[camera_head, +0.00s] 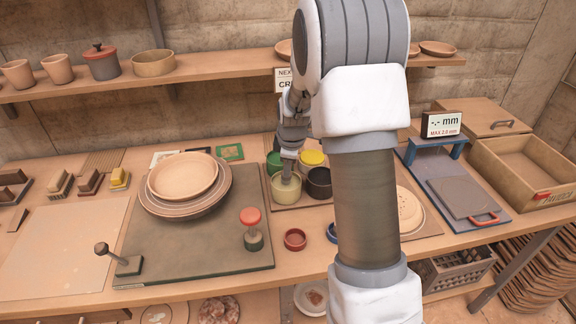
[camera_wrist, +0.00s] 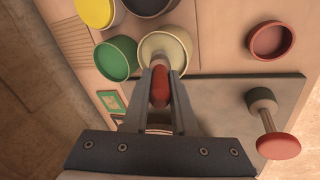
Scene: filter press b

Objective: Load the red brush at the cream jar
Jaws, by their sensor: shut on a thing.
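My gripper (camera_wrist: 160,85) is shut on the red brush (camera_wrist: 160,92), whose red body shows between the fingers in the wrist view. The cream jar (camera_wrist: 181,38) is just ahead of the fingertips, and the brush's far end points into its mouth. In the head view my gripper (camera_head: 288,168) is pointing down over the cream jar (camera_head: 284,193), at the front left of the jar group. The brush cannot be made out there.
Green (camera_head: 272,160), yellow (camera_head: 312,157) and dark (camera_head: 319,184) jars stand close around the cream jar. A red-topped knob (camera_head: 250,217) stands on the dark board (camera_head: 190,255), near stacked plates (camera_head: 183,178). A small red dish (camera_head: 295,239) sits in front.

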